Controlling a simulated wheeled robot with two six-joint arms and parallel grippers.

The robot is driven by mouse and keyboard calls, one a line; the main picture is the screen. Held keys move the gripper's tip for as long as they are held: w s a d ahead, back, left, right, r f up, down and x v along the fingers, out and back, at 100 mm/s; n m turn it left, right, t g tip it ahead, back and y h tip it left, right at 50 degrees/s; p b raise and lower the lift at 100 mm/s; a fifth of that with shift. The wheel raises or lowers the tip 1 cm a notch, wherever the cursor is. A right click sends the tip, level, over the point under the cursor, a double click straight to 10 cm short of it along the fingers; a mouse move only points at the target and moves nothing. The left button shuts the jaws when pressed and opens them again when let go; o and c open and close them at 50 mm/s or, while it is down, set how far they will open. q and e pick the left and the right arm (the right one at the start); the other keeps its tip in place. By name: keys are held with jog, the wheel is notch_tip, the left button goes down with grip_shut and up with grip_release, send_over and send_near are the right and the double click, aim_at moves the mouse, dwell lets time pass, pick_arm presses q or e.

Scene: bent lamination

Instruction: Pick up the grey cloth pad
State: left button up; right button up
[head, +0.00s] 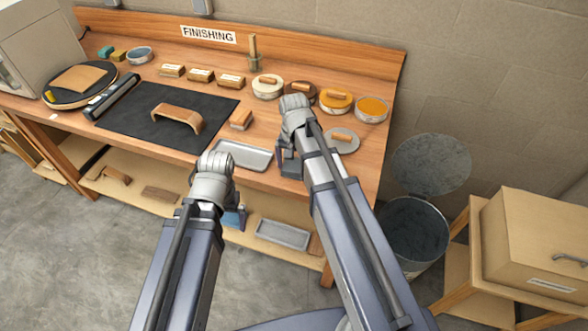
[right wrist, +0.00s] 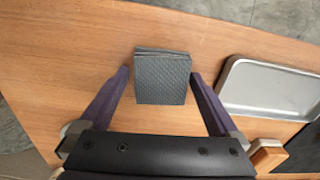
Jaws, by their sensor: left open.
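The grey cloth pad (right wrist: 162,78) is a squarish, textured stack of folded layers lying on the wooden bench in the right wrist view. My right gripper (right wrist: 160,75) is open, with one fingertip on either side of the pad and a narrow gap at each side. My left gripper (head: 236,217) is open and empty in front of the bench's front edge.
The metal tray (head: 243,155) lies close to the right gripper, also in the right wrist view (right wrist: 270,88). A black mat (head: 150,122) carries a bent wooden piece (head: 178,114).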

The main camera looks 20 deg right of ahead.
aim_at(294, 165)
jog(key=c, duration=1)
notch_tip(294, 165, up, 10)
jog(key=p, duration=1)
